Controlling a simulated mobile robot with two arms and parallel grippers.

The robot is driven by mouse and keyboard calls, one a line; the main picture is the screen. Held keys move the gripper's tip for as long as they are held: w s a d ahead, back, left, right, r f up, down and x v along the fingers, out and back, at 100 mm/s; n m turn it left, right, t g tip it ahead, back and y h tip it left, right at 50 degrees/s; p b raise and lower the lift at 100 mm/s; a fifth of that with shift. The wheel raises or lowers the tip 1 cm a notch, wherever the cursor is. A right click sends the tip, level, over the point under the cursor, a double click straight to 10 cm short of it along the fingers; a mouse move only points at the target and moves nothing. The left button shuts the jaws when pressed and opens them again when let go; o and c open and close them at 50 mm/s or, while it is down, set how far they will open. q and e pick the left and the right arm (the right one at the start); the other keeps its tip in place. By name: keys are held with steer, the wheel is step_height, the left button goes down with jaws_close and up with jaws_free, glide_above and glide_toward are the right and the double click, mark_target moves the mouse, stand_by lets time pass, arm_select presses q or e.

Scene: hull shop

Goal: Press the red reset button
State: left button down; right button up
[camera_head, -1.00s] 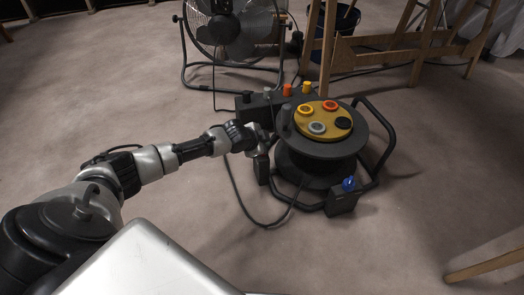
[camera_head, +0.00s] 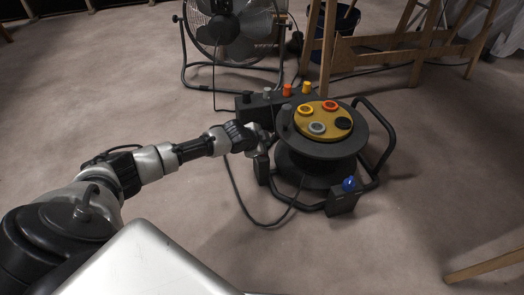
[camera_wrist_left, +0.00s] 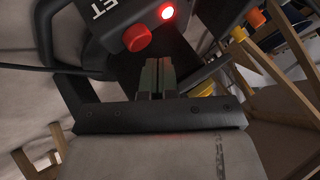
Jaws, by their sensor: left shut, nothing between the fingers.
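The red button (camera_wrist_left: 137,38) shows in the left wrist view, on a dark box (camera_wrist_left: 115,14) with a white label ending in "ET". A lit red lamp (camera_wrist_left: 166,12) is right of it. My left gripper (camera_wrist_left: 158,64) is shut and empty, its fingertips just below and right of the button in that picture. I see no contact, but cannot judge the depth gap. In the head view my left gripper (camera_head: 268,139) is at the left side of the cable reel (camera_head: 318,170), and I cannot make out the red button there. My right gripper is not in view.
The reel has a yellow socket plate (camera_head: 323,117) and a tubular frame. A dark box with coloured knobs (camera_head: 286,90) stands behind it, and a blue knob (camera_head: 349,184) is at its front. A fan (camera_head: 235,30) and wooden trestles (camera_head: 375,52) stand behind. The left floor is clear.

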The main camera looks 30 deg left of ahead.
arm_select(q)
steer(key=shift+f, duration=0.15)
stand_by(0.4)
steer(key=shift+f, duration=0.25)
steer(key=shift+f, duration=0.5)
stand_by(0.9)
steer(key=shift+r+p, duration=0.9)
steer(key=shift+p, duration=0.45)
